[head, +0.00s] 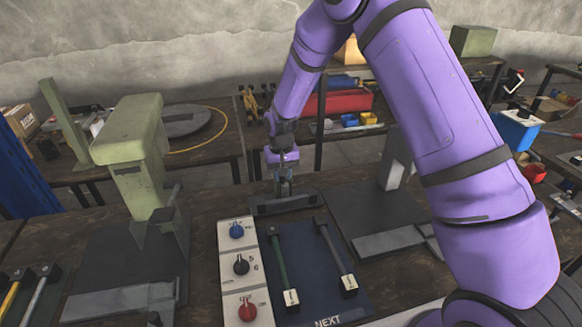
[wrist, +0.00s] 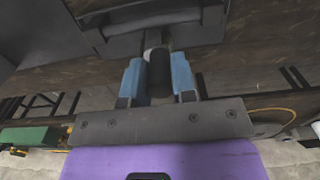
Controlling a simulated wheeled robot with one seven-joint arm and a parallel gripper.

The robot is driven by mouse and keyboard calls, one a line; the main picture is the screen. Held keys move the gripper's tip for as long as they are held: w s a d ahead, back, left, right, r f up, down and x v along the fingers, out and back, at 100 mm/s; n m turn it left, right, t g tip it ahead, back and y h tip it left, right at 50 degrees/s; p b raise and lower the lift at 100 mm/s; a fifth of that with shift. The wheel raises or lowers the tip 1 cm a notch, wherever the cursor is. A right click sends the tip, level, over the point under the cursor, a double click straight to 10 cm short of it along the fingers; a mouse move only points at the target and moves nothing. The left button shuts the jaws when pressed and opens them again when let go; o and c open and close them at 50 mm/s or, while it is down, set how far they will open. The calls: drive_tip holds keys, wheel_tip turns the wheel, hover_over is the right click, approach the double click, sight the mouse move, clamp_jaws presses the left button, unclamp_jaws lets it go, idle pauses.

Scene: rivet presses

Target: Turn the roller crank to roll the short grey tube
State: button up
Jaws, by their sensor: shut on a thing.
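My gripper (head: 284,184) is at the back of the bench, pointing down over a low dark roller block (head: 288,206). In the wrist view its two blue fingers (wrist: 158,78) are shut on a dark upright crank handle (wrist: 158,66), with a light metal part beyond it. The dark block (wrist: 150,35) lies past the handle there. A grey rod-like tube (head: 336,254) with a white tag lies on the dark blue mat (head: 318,292), beside a green one (head: 281,262). I cannot tell whether a tube sits in the roller.
A white panel with blue, black and red knobs (head: 241,266) stands left of the mat. A green press (head: 133,150) is at the left, and a dark plate (head: 380,220) at the right. More rods (head: 40,290) lie at far left. Shelves with a red bin (head: 338,102) stand behind.

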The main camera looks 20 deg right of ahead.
drive_tip(key=shift+w+a, duration=0.4)
drive_tip(key=shift+a, duration=0.35)
drive_tip(key=shift+w+a, duration=0.4)
drive_tip(key=shift+a, duration=0.3)
drive_tip(key=shift+w+a, duration=0.4)
drive_tip(key=shift+w, duration=0.35)
drive_tip(key=shift+w+a, duration=0.35)
drive_tip(key=shift+w, duration=1.9)
drive_tip(key=shift+w+d, duration=0.45)
drive_tip(key=shift+w, duration=0.2)
drive_tip(key=shift+w+d, duration=0.4)
drive_tip(key=shift+w, duration=0.25)
drive_tip(key=shift+w+d, duration=0.35)
drive_tip(key=shift+d, duration=0.4)
drive_tip(key=shift+w+d, duration=0.3)
drive_tip(key=shift+d, duration=2)
drive_tip(key=shift+s+d, duration=0.35)
drive_tip(key=shift+d, duration=0.3)
drive_tip(key=shift+s+d, duration=0.35)
drive_tip(key=shift+d, duration=0.3)
drive_tip(key=shift+s+d, duration=0.4)
drive_tip(key=shift+s, duration=0.3)
drive_tip(key=shift+s+d, duration=0.4)
drive_tip(key=shift+s, duration=2.15)
drive_tip(key=o, duration=1.6)
